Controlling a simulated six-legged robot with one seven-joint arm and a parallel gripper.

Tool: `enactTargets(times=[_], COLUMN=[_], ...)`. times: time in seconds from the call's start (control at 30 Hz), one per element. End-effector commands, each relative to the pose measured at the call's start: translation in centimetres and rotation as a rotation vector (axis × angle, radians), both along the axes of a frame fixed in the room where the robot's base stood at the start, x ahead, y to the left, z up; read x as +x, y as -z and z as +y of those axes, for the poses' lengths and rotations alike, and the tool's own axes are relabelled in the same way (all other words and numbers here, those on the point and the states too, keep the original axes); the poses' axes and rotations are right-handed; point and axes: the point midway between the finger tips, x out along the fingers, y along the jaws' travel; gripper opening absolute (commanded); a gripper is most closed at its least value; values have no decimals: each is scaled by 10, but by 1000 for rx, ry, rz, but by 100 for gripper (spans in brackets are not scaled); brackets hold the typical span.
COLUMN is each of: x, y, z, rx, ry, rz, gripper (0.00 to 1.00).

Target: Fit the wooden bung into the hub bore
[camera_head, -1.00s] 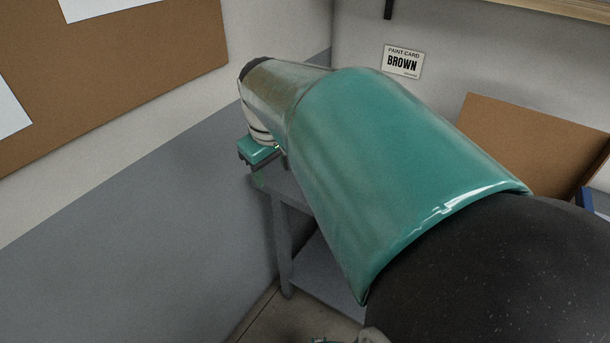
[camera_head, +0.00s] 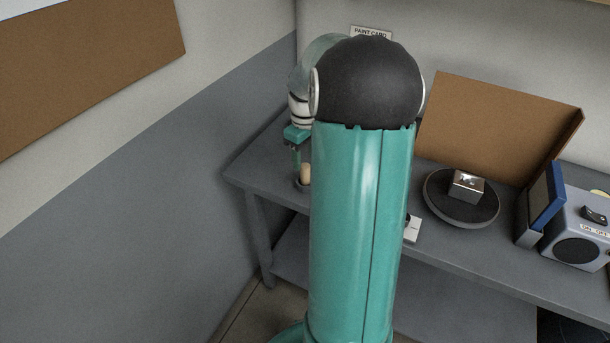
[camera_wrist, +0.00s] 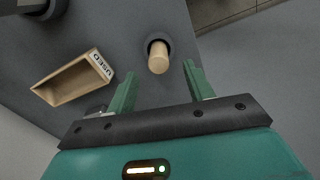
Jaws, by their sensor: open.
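The wooden bung (camera_wrist: 158,62) is a pale cylinder standing upright in a dark round holder (camera_wrist: 151,38) on the grey bench. It also shows in the head view (camera_head: 305,173), left of my arm. My gripper (camera_wrist: 159,70) is open, with its green fingers on either side of the bung's line and the bung apart from both. In the head view my gripper (camera_head: 297,150) hangs above the bung, partly hidden by my arm. I cannot make out the hub bore for certain; a silvery block (camera_head: 467,184) sits on a dark round disc (camera_head: 440,206) to the right.
An open wooden tray labelled USED (camera_wrist: 103,65) lies left of the bung in the wrist view. A brown board (camera_head: 490,125) stands behind the disc. A grey device with a blue panel (camera_head: 548,200) is at right. The wall is close to the bench's left end.

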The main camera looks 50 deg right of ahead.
Motion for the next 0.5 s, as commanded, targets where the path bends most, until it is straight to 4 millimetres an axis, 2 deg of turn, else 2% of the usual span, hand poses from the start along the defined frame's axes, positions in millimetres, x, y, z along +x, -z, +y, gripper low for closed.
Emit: enactTargets(times=[0.03,0.27,0.5], x=[0,2,3], y=[7,25,61], z=[0,-2,-4], rx=[1,1,2], ry=[0,1,1], rz=[1,0,1], gripper=[52,52,52])
